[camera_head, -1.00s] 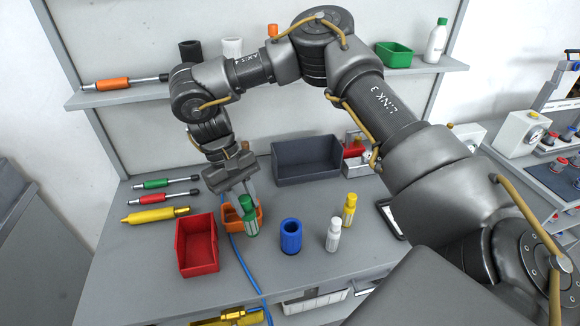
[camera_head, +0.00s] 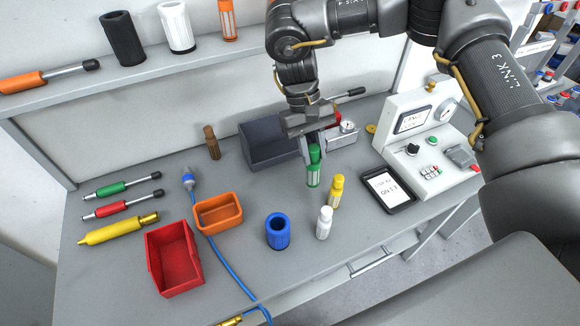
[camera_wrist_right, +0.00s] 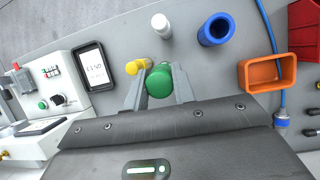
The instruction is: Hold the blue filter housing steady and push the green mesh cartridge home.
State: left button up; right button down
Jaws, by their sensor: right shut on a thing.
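The blue filter housing (camera_head: 278,232) stands upright on the bench with its open top facing up. It also shows in the right wrist view (camera_wrist_right: 217,29). My right gripper (camera_head: 312,150) is shut on the green mesh cartridge (camera_head: 313,174), which hangs upright behind and to the right of the housing, apart from it. In the right wrist view the cartridge's rounded green end (camera_wrist_right: 159,82) sits between the fingers. Whether its lower end touches the bench is hard to tell. My left gripper is not in view, and nothing holds the housing.
Yellow (camera_head: 336,190) and white (camera_head: 324,222) cartridges stand close to the green one. An orange bin (camera_head: 218,212), a red bin (camera_head: 174,258) and a blue hose (camera_head: 222,258) lie left of the housing. A dark bin (camera_head: 270,146), a tablet (camera_head: 388,190) and a test unit (camera_head: 425,140) stand farther back.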

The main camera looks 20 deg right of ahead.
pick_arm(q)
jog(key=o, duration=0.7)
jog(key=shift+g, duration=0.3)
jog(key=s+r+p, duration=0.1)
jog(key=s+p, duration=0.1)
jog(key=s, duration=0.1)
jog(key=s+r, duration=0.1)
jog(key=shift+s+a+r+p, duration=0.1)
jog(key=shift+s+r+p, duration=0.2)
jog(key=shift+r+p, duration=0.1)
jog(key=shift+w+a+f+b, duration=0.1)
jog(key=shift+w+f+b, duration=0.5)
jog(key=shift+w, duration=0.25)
pick_arm(e)
jog(key=s+a+f+n+t+h, duration=0.1)
jog(key=s+a+n+h, duration=0.1)
jog(key=s+a+n, duration=0.4)
jog(key=a+n, duration=0.3)
jog(key=a, duration=0.2)
jog(key=shift+a+f+n+t+h, duration=0.2)
jog(key=shift+f+n+t+h, duration=0.05)
jog(key=shift+n+t+h, duration=0.15)
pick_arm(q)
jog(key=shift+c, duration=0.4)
pick_arm(e)
jog(key=shift+s, duration=0.15)
